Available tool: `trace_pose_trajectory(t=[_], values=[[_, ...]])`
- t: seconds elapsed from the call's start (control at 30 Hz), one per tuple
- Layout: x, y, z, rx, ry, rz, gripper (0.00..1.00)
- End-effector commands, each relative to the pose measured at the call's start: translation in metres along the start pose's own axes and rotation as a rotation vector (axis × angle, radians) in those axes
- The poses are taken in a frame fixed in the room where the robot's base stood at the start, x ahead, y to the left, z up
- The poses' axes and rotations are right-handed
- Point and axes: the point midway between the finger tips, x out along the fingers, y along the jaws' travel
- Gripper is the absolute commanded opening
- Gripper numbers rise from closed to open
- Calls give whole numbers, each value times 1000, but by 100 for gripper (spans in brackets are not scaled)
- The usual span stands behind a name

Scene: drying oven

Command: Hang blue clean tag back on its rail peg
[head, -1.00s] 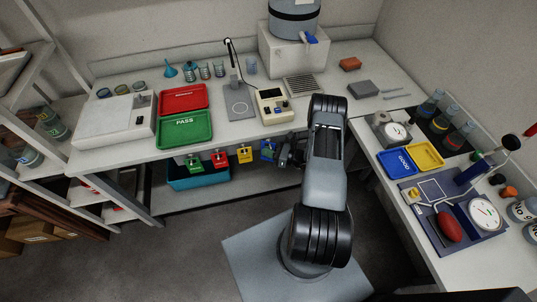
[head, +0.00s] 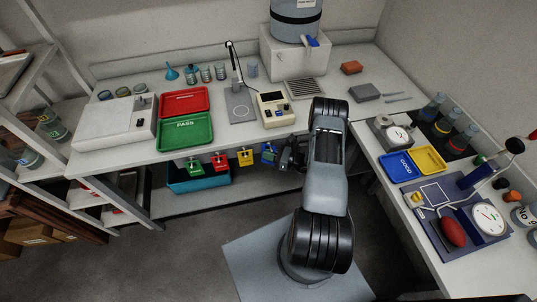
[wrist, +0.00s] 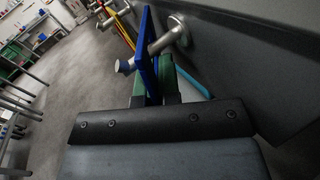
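The blue tag (head: 269,154) hangs at the right end of the row of tags under the bench's front edge. In the wrist view the blue tag (wrist: 149,58) is seen edge-on, with a metal peg (wrist: 160,44) passing through its upper part. The peg's tip sticks out on the near left side. My gripper (head: 284,156) is just right of the tag. In the wrist view its green-padded fingers (wrist: 153,92) stand on both sides of the tag's lower end, apparently spread. The tag's lower end is partly hidden between them.
Yellow (head: 245,156), red (head: 219,161) and green (head: 193,166) tags hang left of the blue one. A teal bin (head: 200,182) sits below them. The bench edge is close above my gripper. Open floor lies to the front left.

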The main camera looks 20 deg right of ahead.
Motion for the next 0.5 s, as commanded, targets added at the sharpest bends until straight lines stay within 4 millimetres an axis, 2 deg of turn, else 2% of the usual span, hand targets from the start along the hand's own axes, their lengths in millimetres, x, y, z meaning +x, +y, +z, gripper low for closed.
trace_pose_trajectory(t=[0.07,0.3,0.5], values=[[0,0,0,0,0,0,9],[0,-1,0,-1,0,-2,32],[-1,-3,1,-3,0,-7,33]])
